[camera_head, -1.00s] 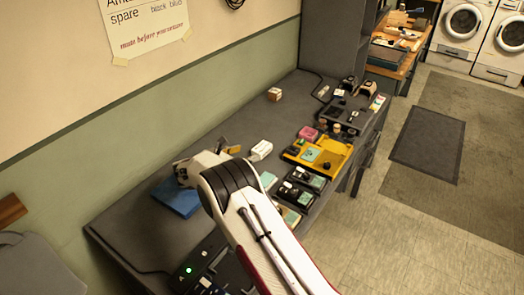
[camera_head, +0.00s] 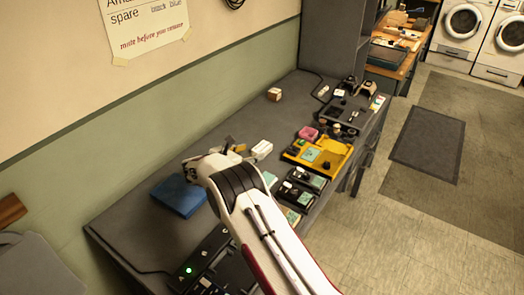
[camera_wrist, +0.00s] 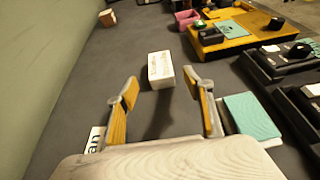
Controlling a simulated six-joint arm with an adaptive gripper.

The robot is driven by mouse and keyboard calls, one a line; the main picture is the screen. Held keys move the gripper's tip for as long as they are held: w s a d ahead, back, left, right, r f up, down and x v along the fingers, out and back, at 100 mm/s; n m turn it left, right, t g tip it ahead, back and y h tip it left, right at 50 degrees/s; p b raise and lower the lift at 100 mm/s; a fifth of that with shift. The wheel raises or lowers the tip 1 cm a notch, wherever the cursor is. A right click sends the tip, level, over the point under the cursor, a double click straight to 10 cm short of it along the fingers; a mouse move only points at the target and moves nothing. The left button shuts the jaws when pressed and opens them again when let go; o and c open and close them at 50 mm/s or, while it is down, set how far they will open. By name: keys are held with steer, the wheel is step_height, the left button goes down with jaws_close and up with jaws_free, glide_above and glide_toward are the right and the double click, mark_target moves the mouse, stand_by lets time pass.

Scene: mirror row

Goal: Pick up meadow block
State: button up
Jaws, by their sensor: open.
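No block can be read as the meadow block. A white block (camera_wrist: 160,70) with lettering too small to read lies just beyond my fingertips in the wrist view. It also shows in the head view (camera_head: 262,149). My gripper (camera_wrist: 163,88) is open and empty, its two yellow-padded fingers apart with bare bench between them. In the head view my gripper (camera_head: 212,156) is over the bench, left of the white block. A teal-topped block (camera_wrist: 250,116) lies right of my right finger, and a lettered white piece (camera_wrist: 95,139) is partly hidden by my left finger.
A yellow tray (camera_head: 333,171) and black trays line the right side of the bench. A pink container (camera_head: 309,133) stands behind the yellow tray. A blue slab (camera_head: 178,199) lies left of my arm. A small brown-and-white box (camera_head: 274,94) is near the wall. The bench around that box is clear.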

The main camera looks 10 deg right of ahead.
mark_target(257, 151)
steer(key=x, duration=0.2)
steer(key=shift+w+d+f, duration=0.1)
steer(key=shift+d+f, duration=0.05)
steer(key=shift+f, duration=0.25)
steer(key=shift+x, duration=0.9)
steer(key=shift+r, duration=0.1)
steer(key=c, duration=1.2)
